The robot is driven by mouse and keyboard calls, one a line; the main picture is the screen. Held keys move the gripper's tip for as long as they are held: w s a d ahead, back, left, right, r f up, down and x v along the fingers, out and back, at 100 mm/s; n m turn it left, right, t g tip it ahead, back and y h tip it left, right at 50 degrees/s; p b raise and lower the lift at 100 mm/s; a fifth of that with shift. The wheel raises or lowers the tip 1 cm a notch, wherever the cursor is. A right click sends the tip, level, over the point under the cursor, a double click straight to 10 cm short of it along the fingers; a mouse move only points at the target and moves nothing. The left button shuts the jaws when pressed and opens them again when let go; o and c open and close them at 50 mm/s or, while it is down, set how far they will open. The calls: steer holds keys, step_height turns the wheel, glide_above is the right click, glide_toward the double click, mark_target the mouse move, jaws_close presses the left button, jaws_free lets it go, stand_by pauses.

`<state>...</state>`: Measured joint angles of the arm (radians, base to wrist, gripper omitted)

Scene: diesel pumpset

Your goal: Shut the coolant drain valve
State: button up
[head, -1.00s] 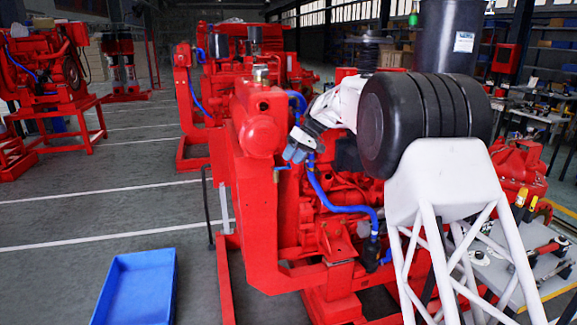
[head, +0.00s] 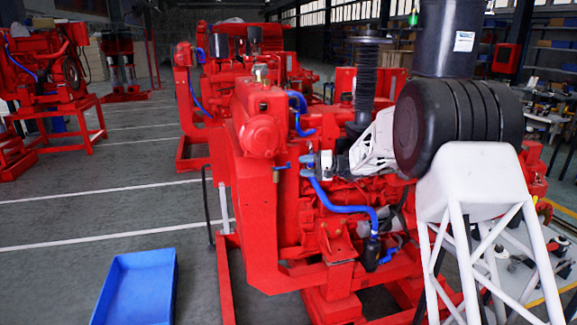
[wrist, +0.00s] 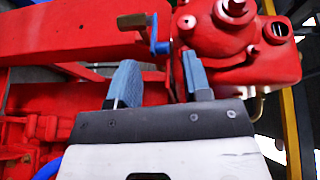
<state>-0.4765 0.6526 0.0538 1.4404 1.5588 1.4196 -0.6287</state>
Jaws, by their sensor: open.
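The coolant drain valve appears as a small blue lever (head: 281,167) on the side of the red engine frame in the head view. My gripper (head: 309,165) is just to the right of the lever in the head view. In the wrist view its two blue-grey fingers (wrist: 158,78) are apart, with nothing between them. The lever lies beyond the fingertips, roughly in line with the gap.
The red pumpset (head: 262,200) stands close around my gripper. A blue hose (head: 340,207) curves below it, and another short blue hose (head: 299,110) is above. A blue tray (head: 135,288) lies on the floor at left. The grey floor (head: 100,215) is open there.

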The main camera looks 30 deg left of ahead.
mark_target(288, 164)
steer(key=shift+w+d+f+m+t+y, duration=0.2)
steer(key=shift+w+d+m+t+y, duration=0.2)
steer(key=shift+w+d+m+y, duration=0.25)
steer(key=shift+s+a, duration=0.15)
steer(key=shift+a, duration=0.05)
steer(key=shift+x, duration=3.85)
steer(key=shift+c, duration=0.4)
steer(key=shift+r, duration=0.1)
steer(key=c, duration=0.7)
